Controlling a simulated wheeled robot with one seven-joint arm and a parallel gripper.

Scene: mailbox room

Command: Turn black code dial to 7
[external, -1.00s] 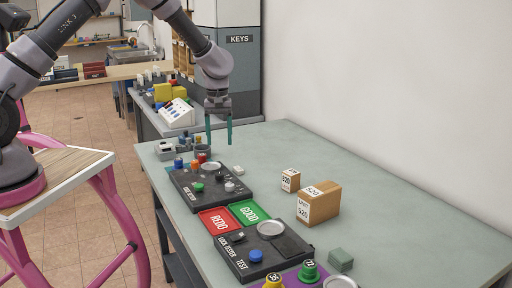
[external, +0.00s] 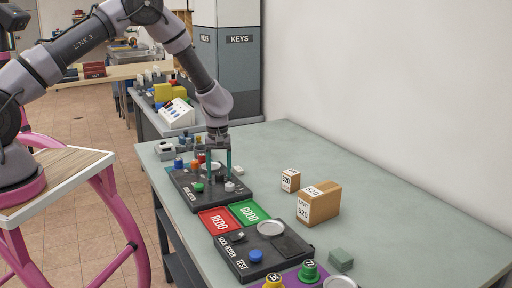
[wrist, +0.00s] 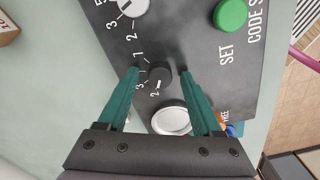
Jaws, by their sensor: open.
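The black code dial (wrist: 159,73) shows in the wrist view as a small round knob on a dark panel, with white numbers around it. A light mark shows on its lower side, near the printed 2. My gripper (wrist: 159,74) is open, with one green finger on each side of the dial; contact is not clear. In the external view my gripper (external: 219,178) points down at the dark code panel (external: 213,205), and its fingers partly hide the dial there. A larger white dial (wrist: 132,6) and a green SET button (wrist: 230,15) are on the same panel.
A metal round dish (wrist: 171,121) lies close to the fingers. The red REDO tray (external: 218,221), green GOOD tray (external: 249,214) and a second tester panel (external: 262,262) are nearer the camera. Cardboard boxes (external: 318,204) stand on the right. The table along the wall is mostly clear.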

